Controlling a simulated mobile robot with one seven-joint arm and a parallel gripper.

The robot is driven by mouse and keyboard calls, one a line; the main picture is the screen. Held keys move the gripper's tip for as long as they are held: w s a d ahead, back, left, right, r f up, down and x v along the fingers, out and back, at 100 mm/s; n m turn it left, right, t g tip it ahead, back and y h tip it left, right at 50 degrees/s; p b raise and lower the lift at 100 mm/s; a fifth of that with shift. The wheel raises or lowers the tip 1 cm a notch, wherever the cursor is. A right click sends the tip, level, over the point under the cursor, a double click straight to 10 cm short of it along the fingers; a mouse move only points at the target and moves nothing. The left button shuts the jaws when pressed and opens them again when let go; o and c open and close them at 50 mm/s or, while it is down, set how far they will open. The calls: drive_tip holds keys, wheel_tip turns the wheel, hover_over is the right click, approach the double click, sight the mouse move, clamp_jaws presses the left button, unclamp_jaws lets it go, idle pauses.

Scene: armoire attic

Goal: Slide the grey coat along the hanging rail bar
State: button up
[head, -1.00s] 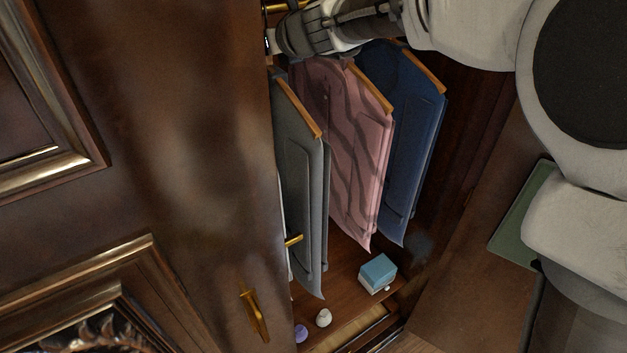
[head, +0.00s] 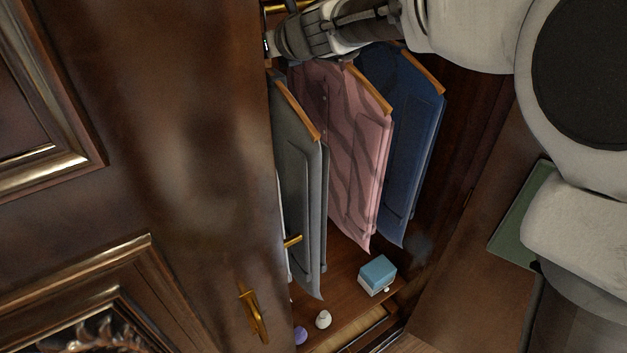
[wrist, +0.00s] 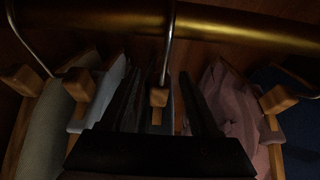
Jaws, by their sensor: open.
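The grey coat (head: 298,185) hangs on a wooden hanger in the wardrobe, left of the pink coat, in the head view. In the wrist view its hanger hook (wrist: 168,45) hangs from the brass rail bar (wrist: 230,28). My gripper (wrist: 160,80) is open, with one dark finger on each side of the grey coat's hanger neck (wrist: 158,97). I cannot tell whether either finger touches it. In the head view my arm reaches in at the top, and the door edge hides the fingertips. A short piece of the rail (head: 285,6) shows there.
The pink coat (head: 345,150) and blue coat (head: 410,150) hang to the right. A pale coat (wrist: 108,85) and a greenish one (wrist: 45,125) hang left in the wrist view. The wooden door (head: 190,150) fills the left. A blue-topped box (head: 378,272) stands on the wardrobe floor.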

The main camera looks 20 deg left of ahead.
drive_tip(key=v, duration=1.2)
drive_tip(key=shift+r, duration=0.1)
drive_tip(key=s+d+f+n+g+h, duration=0.1)
drive_tip(key=s+d+f+n+h, duration=0.2)
drive_tip(key=d, duration=0.8)
drive_tip(key=s+d+f+n+g+h, duration=0.1)
drive_tip(key=s+d+f+n+h, duration=0.3)
drive_tip(key=s+d+f+n, duration=0.3)
drive_tip(key=s+d+f+n+g+h, duration=0.1)
drive_tip(key=s+d+f+n+h, duration=0.2)
drive_tip(key=s+d+n, duration=0.9)
drive_tip(key=d+f+n, duration=0.2)
drive_tip(key=d+n, duration=0.1)
drive_tip(key=n, duration=0.1)
